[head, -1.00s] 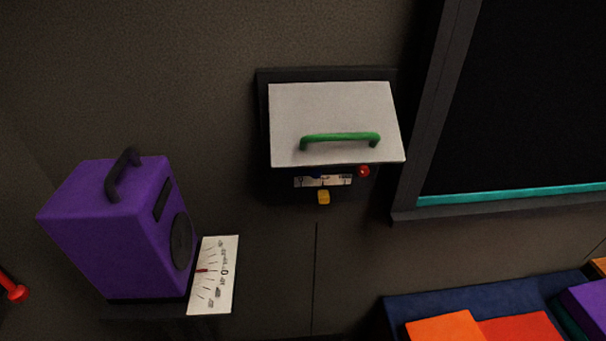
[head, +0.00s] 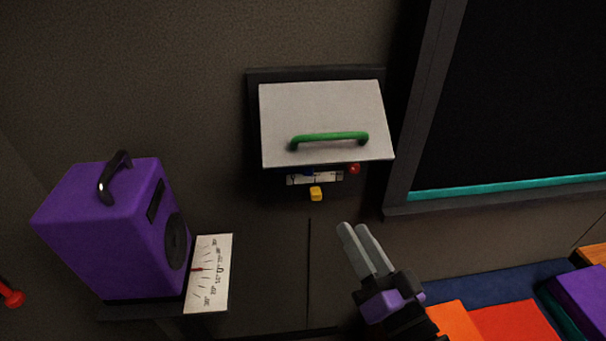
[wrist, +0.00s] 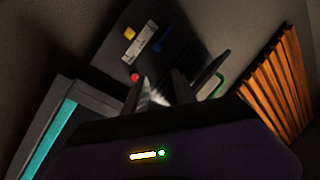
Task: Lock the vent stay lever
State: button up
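A pale, tilted flap (head: 322,108) with a green bar handle (head: 330,138) sits on a dark wall housing (head: 252,130). Below the flap are a white scale strip (head: 316,179), a red knob (head: 354,169) and a yellow knob (head: 316,193). I cannot tell which part is the stay lever. My gripper (head: 353,227) is below and right of the housing, apart from it, with fingers slightly parted and empty. The wrist view shows the red knob (wrist: 135,77) left of the fingers, the yellow knob (wrist: 129,33), a blue part (wrist: 164,42) and the green handle (wrist: 217,86).
A purple box (head: 105,230) with a black handle stands left on a ledge, beside a dial card (head: 209,273). A dark-framed panel (head: 415,140) with a teal strip is at right. Coloured blocks (head: 515,320) lie lower right. Orange slats (wrist: 280,85) show in the wrist view.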

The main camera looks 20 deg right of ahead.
aim_at(299, 172)
jog(key=shift+w+a+r+m+g+y+p, duration=0.15)
jog(key=shift+w+a+m+g+y+p, duration=0.25)
jog(key=shift+w+m, duration=1.9)
jog(key=shift+w+a+r+m+g+y+p, duration=0.2)
jog(key=shift+w+m+y, duration=0.5)
jog(key=shift+w, duration=2.85)
jog(key=shift+w+a+r+m+g+y+p, duration=0.1)
jog(key=shift+w+a+m+g+y+p, duration=0.2)
jog(key=shift+w+m, duration=2.1)
jog(key=shift+w+n, duration=0.55)
jog(key=shift+n, duration=0.15)
jog(key=shift+c, duration=0.2)
grip_shut()
jog(key=shift+h, duration=0.3)
